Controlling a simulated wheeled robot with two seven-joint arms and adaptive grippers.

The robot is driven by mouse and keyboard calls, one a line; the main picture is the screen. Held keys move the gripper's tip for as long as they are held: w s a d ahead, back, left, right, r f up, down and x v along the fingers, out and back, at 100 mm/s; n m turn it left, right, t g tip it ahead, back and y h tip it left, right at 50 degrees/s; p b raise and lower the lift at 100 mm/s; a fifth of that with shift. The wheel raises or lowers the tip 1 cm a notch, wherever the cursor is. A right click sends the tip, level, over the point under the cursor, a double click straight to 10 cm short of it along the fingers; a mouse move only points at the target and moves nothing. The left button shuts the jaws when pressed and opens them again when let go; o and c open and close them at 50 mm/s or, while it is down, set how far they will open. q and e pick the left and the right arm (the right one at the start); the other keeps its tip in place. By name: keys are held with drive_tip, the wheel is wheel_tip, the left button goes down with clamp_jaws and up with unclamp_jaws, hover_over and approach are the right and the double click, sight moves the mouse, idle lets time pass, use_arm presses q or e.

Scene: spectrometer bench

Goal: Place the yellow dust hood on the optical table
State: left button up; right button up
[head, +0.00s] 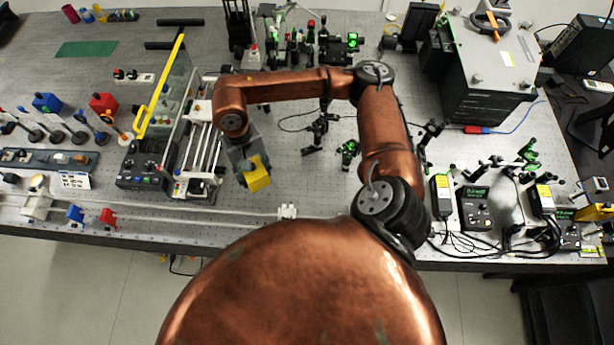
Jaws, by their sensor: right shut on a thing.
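The yellow dust hood (258,174) is a small boxy yellow piece at the end of my right arm, left of the picture's middle. My right gripper (248,163) is shut on it, and the dark grey jaws partly cover its upper left side. The hood is tilted and shows over a bare part of the optical table (290,185); I cannot tell how far above the surface it is. My left gripper is not in view.
A clear panel with a yellow edge (158,88) and a railed instrument (200,140) stand left of the hood. Optics on posts (318,130) stand to the right. A white rail (240,212) runs along the front. A large grey box (485,75) stands back right.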

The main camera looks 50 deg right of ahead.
sight(269, 184)
drive_tip(key=s+a+r+m+t+y+p, duration=0.15)
drive_tip(key=s+m+p, duration=0.45)
drive_tip(key=m, duration=0.6)
drive_tip(key=s+a+r+m+t+h+p, duration=0.1)
drive_tip(key=s+a+r+m+t+p, duration=0.15)
drive_tip(key=s+m, duration=0.8)
drive_tip(key=w+d+f+b, duration=0.1)
drive_tip(key=w+d+f, duration=0.1)
drive_tip(key=w+f, duration=0.1)
drive_tip(key=w+d+f+m+b, duration=0.1)
drive_tip(key=w+d+f+b, duration=0.1)
drive_tip(key=w, duration=0.4)
drive_tip(key=w+d+f+m+g+b, duration=0.1)
drive_tip(key=w+d+f, duration=0.1)
drive_tip(key=w+f, duration=0.2)
drive_tip(key=shift+w+y, duration=0.2)
drive_tip(key=shift+y, duration=0.05)
drive_tip(key=shift+w+d+f, duration=0.2)
drive_tip(key=shift+f, duration=0.2)
drive_tip(key=shift+w+d+f, duration=0.15)
drive_tip(key=shift+f, duration=0.25)
wheel_tip(269, 184, down, 2)
drive_tip(key=shift+f+p, duration=0.15)
drive_tip(key=shift+p, duration=0.25)
drive_tip(key=shift+f, duration=0.2)
